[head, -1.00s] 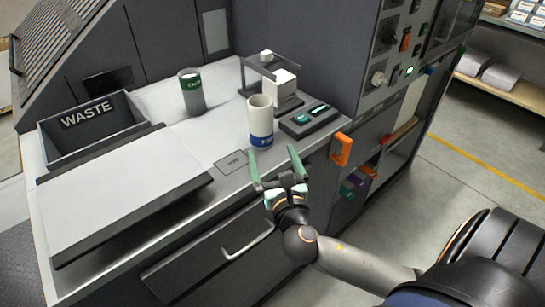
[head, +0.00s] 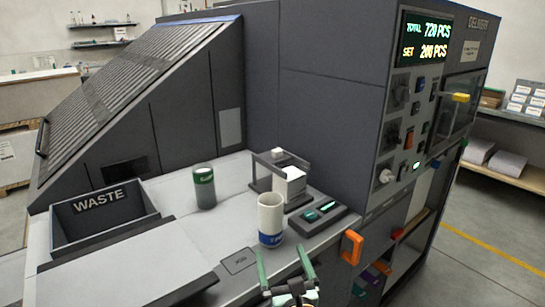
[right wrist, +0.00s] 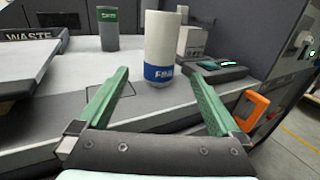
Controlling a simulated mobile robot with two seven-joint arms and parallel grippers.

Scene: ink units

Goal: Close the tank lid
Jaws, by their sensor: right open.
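No part in view is marked as a tank lid. A sloped, slatted cover (head: 135,75) with a dark handle (head: 42,137) lies down on the left part of the machine; I cannot tell whether it is that lid. My right gripper (head: 283,258) is open and empty at the counter's front edge, just in front of a white can with a blue label (head: 270,215). In the right wrist view its two green fingers (right wrist: 158,82) are apart, with the same can (right wrist: 160,50) standing upright beyond them. My left gripper is not in view.
A green-and-grey can (head: 204,188) stands farther back. A small scale-like device (head: 318,214) and a white block under a frame (head: 289,183) stand at right. A WASTE bin (head: 105,215) and pale slab (head: 130,270) are at left. An orange handle (head: 351,247) juts from the front.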

